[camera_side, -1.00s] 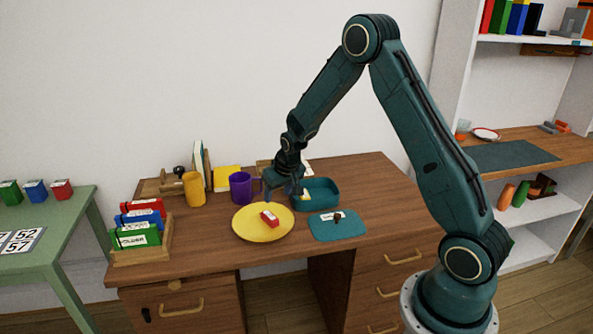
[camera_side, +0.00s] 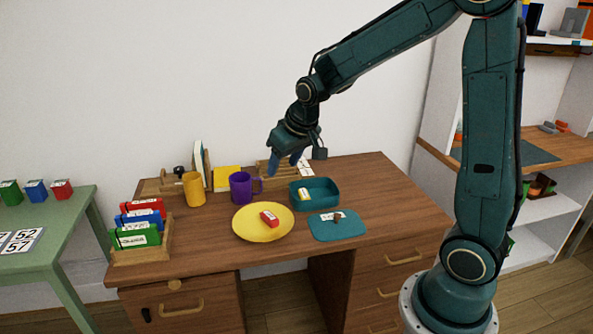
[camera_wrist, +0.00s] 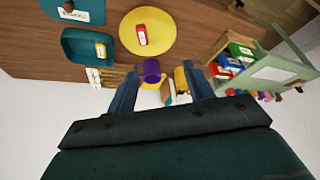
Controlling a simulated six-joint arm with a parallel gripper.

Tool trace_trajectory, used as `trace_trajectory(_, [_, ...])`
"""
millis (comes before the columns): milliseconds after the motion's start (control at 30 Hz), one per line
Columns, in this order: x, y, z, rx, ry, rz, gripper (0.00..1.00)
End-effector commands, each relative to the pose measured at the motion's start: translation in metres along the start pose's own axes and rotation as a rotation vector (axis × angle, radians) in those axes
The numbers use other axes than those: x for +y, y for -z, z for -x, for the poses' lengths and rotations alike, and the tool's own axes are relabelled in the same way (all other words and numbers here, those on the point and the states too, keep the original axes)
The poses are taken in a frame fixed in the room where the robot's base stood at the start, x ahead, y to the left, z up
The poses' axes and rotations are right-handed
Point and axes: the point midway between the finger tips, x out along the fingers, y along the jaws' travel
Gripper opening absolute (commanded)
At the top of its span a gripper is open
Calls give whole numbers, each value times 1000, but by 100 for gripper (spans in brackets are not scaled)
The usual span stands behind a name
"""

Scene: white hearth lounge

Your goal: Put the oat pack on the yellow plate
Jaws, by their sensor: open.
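The yellow plate (camera_side: 246,231) lies on the wooden desk, and it also shows in the wrist view (camera_wrist: 166,43). A small red pack with a white label (camera_side: 269,218) lies on the plate, also visible in the wrist view (camera_wrist: 140,34). A small yellow pack with a white label (camera_side: 304,194) is inside the open teal box (camera_side: 328,199). I cannot read either label, so I cannot tell which is the oat pack. My gripper (camera_side: 286,162) is open and empty, raised above the back of the desk, apart from plate and box.
A teal lid with a brown knob (camera_side: 326,233) lies in front of the box. A purple mug (camera_side: 240,187) and a yellow cup (camera_side: 194,189) stand behind the plate. A wooden rack (camera_side: 167,239) with several coloured boxes stands at the left edge. The desk's right side is clear.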

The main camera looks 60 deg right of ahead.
Motion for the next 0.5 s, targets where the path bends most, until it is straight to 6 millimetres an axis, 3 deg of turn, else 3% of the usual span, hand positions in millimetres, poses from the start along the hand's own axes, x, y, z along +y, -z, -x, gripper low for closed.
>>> trace_trajectory(100, [-9, -14, 33, 13, 13, 27, 52])
trace_trajectory(500, [-26, -77, 116, 35, 54, 112, 52])
